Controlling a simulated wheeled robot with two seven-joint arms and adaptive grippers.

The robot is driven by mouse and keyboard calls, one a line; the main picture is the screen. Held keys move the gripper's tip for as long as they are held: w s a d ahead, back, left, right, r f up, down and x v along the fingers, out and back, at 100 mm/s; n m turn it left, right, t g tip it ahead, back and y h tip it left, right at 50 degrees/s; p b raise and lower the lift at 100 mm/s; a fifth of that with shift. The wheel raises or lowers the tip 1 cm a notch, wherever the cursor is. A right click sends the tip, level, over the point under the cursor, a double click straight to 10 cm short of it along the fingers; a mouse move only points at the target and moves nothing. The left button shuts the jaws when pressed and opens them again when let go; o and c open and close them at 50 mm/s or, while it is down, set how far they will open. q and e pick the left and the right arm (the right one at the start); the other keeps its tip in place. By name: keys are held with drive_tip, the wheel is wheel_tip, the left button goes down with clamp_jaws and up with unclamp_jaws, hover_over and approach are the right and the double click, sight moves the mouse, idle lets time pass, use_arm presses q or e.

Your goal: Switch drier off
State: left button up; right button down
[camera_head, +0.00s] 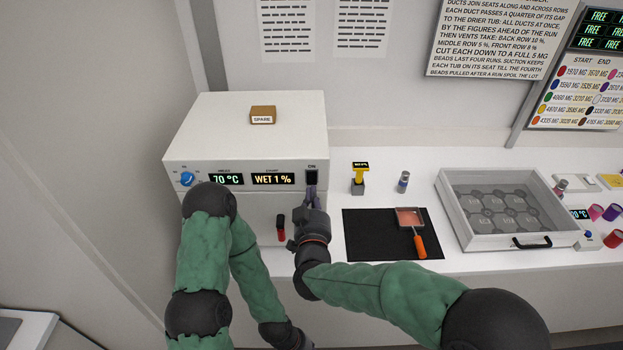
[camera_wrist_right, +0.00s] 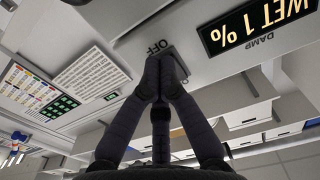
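The drier (camera_head: 245,130) is a white box on the bench at the left of the head view. Its front has a green display reading 70 °C, a yellow display reading WET 1 % and a blue knob (camera_head: 187,179). A dark switch (camera_head: 312,176) sits at the right of its front, with small lettering beside it. My right gripper (camera_head: 312,193) is shut, fingertips together at the switch. In the right wrist view the fingertips (camera_wrist_right: 160,62) cover much of the switch; exact contact is hard to tell. The left arm bends downward; its gripper's fingers do not show.
A red handle (camera_head: 281,228) is low on the drier's front. A block marked SPARE (camera_head: 263,115) lies on top. To the right are a yellow device (camera_head: 360,174), a small jar (camera_head: 403,182), a black mat (camera_head: 365,236) with an orange-handled scoop (camera_head: 418,243), and a lidded tray (camera_head: 455,216).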

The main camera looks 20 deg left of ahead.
drive_tip(key=shift+w+a, duration=0.15)
drive_tip(key=shift+w, duration=0.4)
drive_tip(key=v, duration=1.6)
idle(0.3)
drive_tip(key=shift+w, duration=0.1)
